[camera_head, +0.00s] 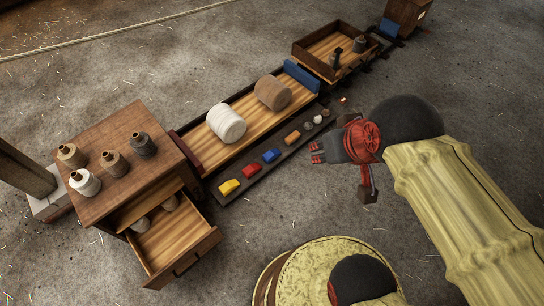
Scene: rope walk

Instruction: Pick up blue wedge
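A small blue wedge (271,156) lies on a dark narrow strip (236,196) in the camera_head view, in a row with other small coloured pieces. A red piece (250,170) is to its lower left and an orange piece (293,137) to its upper right.
A wooden tray (262,132) behind the strip holds a white spool (226,123) and a brown spool (273,92). A wooden cabinet (111,135) at left bears several bottle-shaped bobbins; its drawer (204,245) stands open. Another wooden tray (307,44) is at the back.

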